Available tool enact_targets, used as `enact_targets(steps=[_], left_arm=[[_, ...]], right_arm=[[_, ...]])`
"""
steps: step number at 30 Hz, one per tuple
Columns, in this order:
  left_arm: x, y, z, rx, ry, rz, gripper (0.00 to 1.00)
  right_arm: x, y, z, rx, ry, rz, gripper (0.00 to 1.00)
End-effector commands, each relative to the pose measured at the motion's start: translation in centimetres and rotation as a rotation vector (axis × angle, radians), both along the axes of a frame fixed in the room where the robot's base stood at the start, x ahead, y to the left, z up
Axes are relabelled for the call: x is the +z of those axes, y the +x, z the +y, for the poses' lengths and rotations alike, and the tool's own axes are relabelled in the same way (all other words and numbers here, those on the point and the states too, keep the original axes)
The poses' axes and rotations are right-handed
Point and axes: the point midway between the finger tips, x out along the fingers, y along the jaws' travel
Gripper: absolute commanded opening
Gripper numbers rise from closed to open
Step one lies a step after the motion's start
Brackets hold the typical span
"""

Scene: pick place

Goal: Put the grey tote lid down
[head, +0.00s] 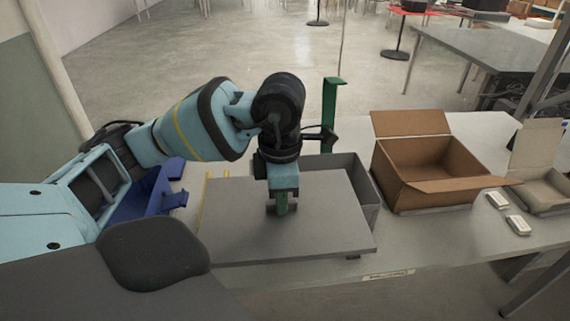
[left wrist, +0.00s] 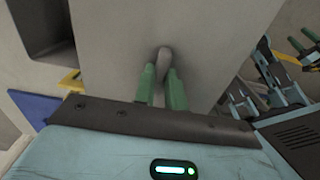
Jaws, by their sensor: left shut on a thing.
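The grey tote lid (head: 325,220) is a flat panel in the middle of the head view, near the table's front edge. My left gripper (head: 281,208) points down over it and is shut on the lid's small raised handle. In the left wrist view the two green fingers (left wrist: 162,90) close around the rounded handle (left wrist: 163,58) of the lid (left wrist: 205,45). A grey tote (head: 362,182) stands behind the lid and is partly hidden by it. I cannot tell whether the lid touches the table. My right gripper is not in the head view.
An open cardboard box (head: 425,165) stands right of the tote, with a smaller open box (head: 540,165) at the far right. Two small white items (head: 518,225) lie between them. A blue bin (head: 150,200) is at the left, and a green post (head: 330,105) rises behind the tote.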

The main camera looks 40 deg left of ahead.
Motion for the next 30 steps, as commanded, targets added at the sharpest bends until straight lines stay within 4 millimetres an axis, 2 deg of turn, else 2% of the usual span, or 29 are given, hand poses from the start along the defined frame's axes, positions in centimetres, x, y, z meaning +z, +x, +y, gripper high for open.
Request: enact_targets(steps=[4, 8, 14, 21, 30], left_arm=[[0.1, 0.1, -0.6, -0.050, -0.002, -0.002, 0.00], [0.3, 0.5, -2.9, -0.241, -0.002, -0.005, 0.00], [1.0, 1.0, -8.4, -0.753, 0.001, -0.006, 0.00], [2.0, 0.6, -14.8, -1.392, 0.004, -0.004, 0.00], [2.9, -0.9, -20.9, -2.100, 0.004, -0.001, 0.00]], right_arm=[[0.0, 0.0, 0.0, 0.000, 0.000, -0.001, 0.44], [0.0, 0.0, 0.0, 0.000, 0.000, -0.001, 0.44], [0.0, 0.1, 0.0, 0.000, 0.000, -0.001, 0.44], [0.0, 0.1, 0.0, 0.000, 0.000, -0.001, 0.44], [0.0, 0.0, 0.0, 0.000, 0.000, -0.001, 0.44]])
